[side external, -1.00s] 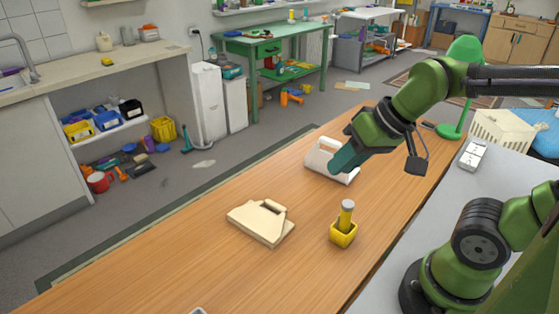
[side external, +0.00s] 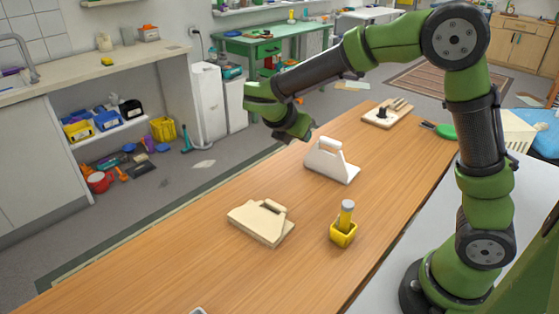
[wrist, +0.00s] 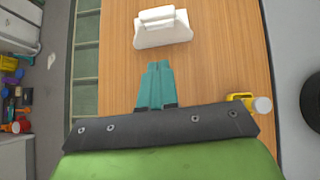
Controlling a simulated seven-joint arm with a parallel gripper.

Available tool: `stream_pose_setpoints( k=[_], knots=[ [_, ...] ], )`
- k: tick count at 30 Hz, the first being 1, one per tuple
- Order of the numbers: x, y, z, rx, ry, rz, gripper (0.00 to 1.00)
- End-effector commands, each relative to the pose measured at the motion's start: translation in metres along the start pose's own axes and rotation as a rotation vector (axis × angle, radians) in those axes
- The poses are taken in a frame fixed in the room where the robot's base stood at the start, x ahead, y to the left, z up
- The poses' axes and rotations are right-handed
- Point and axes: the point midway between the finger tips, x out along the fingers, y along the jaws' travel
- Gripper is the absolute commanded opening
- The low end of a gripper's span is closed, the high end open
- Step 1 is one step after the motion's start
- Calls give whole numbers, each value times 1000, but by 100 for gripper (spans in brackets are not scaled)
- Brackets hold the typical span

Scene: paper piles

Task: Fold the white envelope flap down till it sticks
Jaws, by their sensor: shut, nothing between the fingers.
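The white envelope (side external: 328,172) lies on the wooden table, its flap (side external: 327,150) standing up at a steep angle with a thick bar along its top edge. It also shows at the top of the wrist view (wrist: 163,35). My gripper (wrist: 158,66) is shut and empty, its teal fingers together. In the wrist view the fingertips point toward the envelope and appear apart from it. In the side view my gripper end is raised to the left of the envelope, and its fingers are hard to make out.
A beige envelope-like piece (side external: 258,225) lies nearer on the table. A yellow cup (side external: 343,236) with a grey-topped stick stands to its right. Bare wood separates these things.

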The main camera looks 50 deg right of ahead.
Motion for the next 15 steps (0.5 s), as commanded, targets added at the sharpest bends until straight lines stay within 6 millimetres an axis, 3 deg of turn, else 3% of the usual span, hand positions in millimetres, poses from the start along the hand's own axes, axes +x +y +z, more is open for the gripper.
stream_pose_setpoints(
  k=[5, 15],
  knots=[
    [27, -2, 0, 0, 1, -7, 0],
    [99, -2, 0, 1, 2, -6, 0]
  ],
)
